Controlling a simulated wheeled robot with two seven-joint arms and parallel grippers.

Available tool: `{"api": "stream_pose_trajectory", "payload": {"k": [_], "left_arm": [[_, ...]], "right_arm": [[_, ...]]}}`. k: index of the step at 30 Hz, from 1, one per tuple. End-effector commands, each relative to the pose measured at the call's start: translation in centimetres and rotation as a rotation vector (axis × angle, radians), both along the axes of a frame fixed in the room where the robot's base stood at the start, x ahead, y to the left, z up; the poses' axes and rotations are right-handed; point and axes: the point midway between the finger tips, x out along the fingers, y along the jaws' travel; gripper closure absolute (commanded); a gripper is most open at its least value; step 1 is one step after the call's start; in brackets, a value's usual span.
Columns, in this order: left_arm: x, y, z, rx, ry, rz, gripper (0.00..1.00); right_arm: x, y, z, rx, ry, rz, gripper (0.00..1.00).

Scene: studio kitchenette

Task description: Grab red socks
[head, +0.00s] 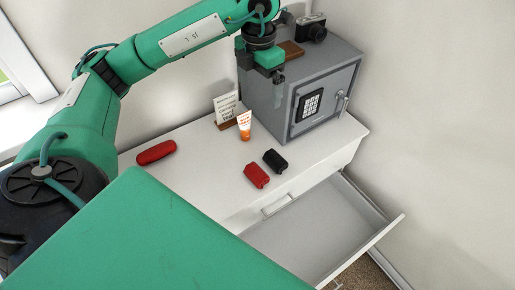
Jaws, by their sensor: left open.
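A red rolled bundle (256,176), which looks like the red socks, lies on the white cabinet top (205,185) near its front edge. A black bundle of similar shape (275,160) lies close to its upper right. My left gripper (278,97) is open and empty, pointing down in front of the safe, above and beyond the two bundles in the picture. It touches neither of them. One finger hides much of the other. My right gripper is not in view.
A longer red case-like object (156,153) lies to the left. An orange and white tube (244,126) and a small sign (226,108) stand behind the bundles. A grey safe (328,85) carries a camera (311,28) and a brown item (291,50). An open, empty drawer (318,225) juts out.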

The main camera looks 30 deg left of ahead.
Motion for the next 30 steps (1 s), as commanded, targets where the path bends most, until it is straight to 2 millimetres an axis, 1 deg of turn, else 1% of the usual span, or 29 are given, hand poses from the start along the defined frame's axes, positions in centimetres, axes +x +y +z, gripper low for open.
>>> {"api": "stream_pose_trajectory", "payload": {"k": [1, 3, 5, 12, 18, 21, 24, 30], "left_arm": [[0.0, 0.0, -2.8, 0.000, 0.000, 0.000, 0.00], [0.0, 0.0, -5.0, 0.000, 0.000, 0.000, 0.00], [0.0, 0.0, -6.7, 0.000, 0.000, -0.001, 0.00], [-0.1, 0.0, -13.5, 0.000, 0.000, 0.000, 0.00], [-0.1, -0.1, -19.0, 0.000, 0.000, 0.000, 0.00], [-0.1, -0.1, -21.1, 0.000, -0.001, 0.000, 0.00], [-0.1, -0.1, -22.5, 0.000, -0.001, 0.000, 0.00], [-0.1, -0.1, -23.8, 0.000, 0.000, 0.000, 0.00]], "right_arm": [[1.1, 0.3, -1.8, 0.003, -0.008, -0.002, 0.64], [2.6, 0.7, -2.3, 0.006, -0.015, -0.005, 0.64], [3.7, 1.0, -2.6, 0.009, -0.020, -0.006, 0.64], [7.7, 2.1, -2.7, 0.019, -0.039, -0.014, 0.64], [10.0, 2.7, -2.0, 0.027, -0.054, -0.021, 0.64], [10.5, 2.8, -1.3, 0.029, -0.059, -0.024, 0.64], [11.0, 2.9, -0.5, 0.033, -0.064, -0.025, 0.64], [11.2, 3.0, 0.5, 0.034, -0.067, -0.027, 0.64]]}}
